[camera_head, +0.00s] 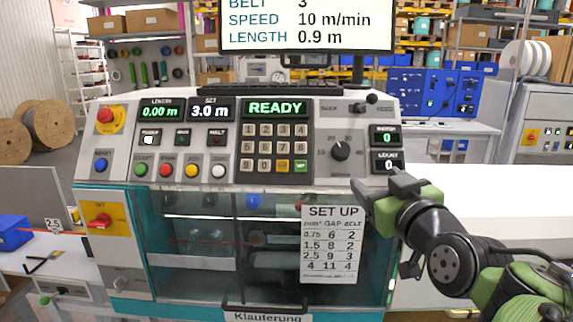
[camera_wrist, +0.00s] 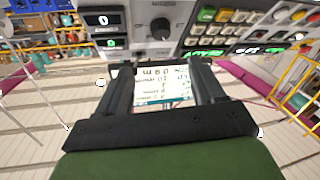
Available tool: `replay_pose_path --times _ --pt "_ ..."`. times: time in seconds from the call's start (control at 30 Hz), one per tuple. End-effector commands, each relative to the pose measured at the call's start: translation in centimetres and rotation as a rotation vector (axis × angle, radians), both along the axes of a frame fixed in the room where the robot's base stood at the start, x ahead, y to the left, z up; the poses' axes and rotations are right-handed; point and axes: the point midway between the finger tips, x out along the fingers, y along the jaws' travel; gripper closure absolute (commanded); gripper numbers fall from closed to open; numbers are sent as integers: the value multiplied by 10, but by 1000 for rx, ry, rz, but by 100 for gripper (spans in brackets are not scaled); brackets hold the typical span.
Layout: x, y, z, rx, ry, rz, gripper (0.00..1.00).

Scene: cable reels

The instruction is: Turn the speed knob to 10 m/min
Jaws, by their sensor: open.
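The speed knob (camera_head: 340,151) is a round black knob on the machine's upright panel, with numbers around it. Its exact pointer direction is too small to read. It also shows at the top of the wrist view (camera_wrist: 160,28), beyond the fingertips. My gripper (camera_head: 379,185) is open and empty, below and to the right of the knob and apart from it. In the wrist view my gripper (camera_wrist: 160,68) has both fingers spread, with nothing between them but background. The monitor (camera_head: 305,25) reads BELT 3, SPEED 10 m/min, LENGTH 0.9 m.
A small lever switch (camera_head: 371,100) sits above the knob. The keypad (camera_head: 274,147) is left of it, and counter displays (camera_head: 386,137) are right. The display (camera_head: 275,108) reads READY. A SET UP sheet (camera_head: 331,245) hangs on the clear cover below. A white surface (camera_head: 480,190) extends right.

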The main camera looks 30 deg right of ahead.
Motion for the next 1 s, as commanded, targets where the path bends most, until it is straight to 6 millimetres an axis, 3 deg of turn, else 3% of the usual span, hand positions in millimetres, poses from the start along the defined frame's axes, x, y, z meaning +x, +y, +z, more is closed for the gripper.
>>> replay_pose_path --times 0.17,0.7,1.0 --pt "12 -8 3 -7 -5 -4 32" --pt "130 -56 4 -5 -4 -4 32" --pt "145 -62 2 -5 -6 -5 32"
